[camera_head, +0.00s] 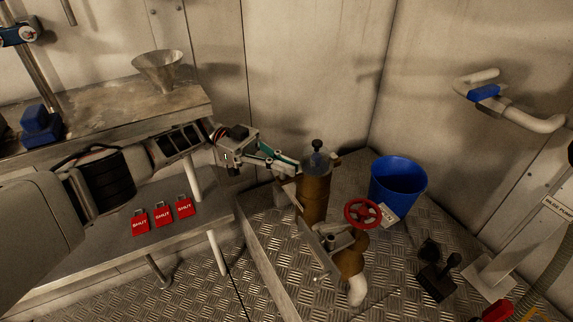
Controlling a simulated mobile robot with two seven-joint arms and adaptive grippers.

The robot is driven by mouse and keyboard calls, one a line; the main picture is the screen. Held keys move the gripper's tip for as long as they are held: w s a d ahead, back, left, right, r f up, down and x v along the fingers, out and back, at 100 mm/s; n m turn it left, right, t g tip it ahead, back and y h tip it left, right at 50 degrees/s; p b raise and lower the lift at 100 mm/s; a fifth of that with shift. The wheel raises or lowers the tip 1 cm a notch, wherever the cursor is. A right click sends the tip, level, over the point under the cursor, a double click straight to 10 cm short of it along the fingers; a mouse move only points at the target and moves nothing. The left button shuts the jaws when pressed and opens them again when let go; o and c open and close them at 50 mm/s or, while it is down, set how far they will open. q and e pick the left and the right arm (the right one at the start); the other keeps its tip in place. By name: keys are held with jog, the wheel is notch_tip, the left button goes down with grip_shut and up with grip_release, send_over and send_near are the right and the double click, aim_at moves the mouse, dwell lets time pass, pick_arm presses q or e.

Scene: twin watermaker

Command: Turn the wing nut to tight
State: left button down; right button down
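A brown upright cylinder (314,197) with a grey lid (316,164) stands right of the bench. A black knob (318,146) sits on top of the lid. I cannot make out a wing-shaped nut for certain; small light parts at the lid's rim are too small to tell. My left gripper (296,168) reaches in from the left, with its fingertips close to the left side of the lid. Whether they touch it, and how far apart they are, I cannot tell. My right gripper is not in view.
A red handwheel (362,213) and pipework stand just right of the cylinder. A blue bucket (397,182) is behind them. Three red SHUT tags (163,215) lie on the lower bench shelf. A metal funnel (160,69) stands on the bench top (110,100). A white pipe (530,120) juts from the right wall.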

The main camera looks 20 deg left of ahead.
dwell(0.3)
pick_arm(q)
jog(key=c, duration=2.3)
grip_release()
jog(key=shift+n+t, duration=0.7)
jog(key=shift+t, duration=0.6)
